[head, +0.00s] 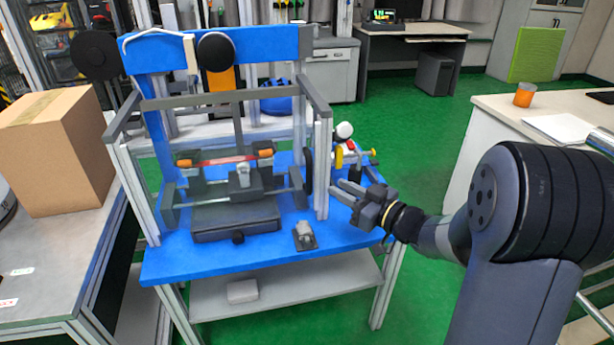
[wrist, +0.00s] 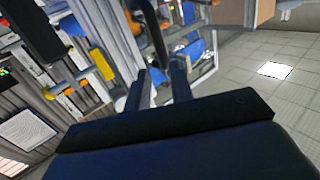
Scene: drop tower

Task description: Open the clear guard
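The drop tower stands on a blue table (head: 270,262) in the head view. Its clear guard (head: 220,99) seems to be the see-through panel across the front, between the grey uprights; its edges are hard to make out. Behind it, a red bar specimen with orange ends (head: 222,159) lies across the supports. My gripper (head: 338,190) is just right of the tower's right front upright, pointing left, apart from the guard. In the wrist view, my two fingers (wrist: 163,82) are spread with a gap and nothing between them.
A black disc (head: 308,170) and a yellow-ended part (head: 340,157) sit by the tower's right side. A small grey device (head: 304,235) lies on the table's front. A cardboard box (head: 55,150) is at left, a white counter (head: 540,115) at right.

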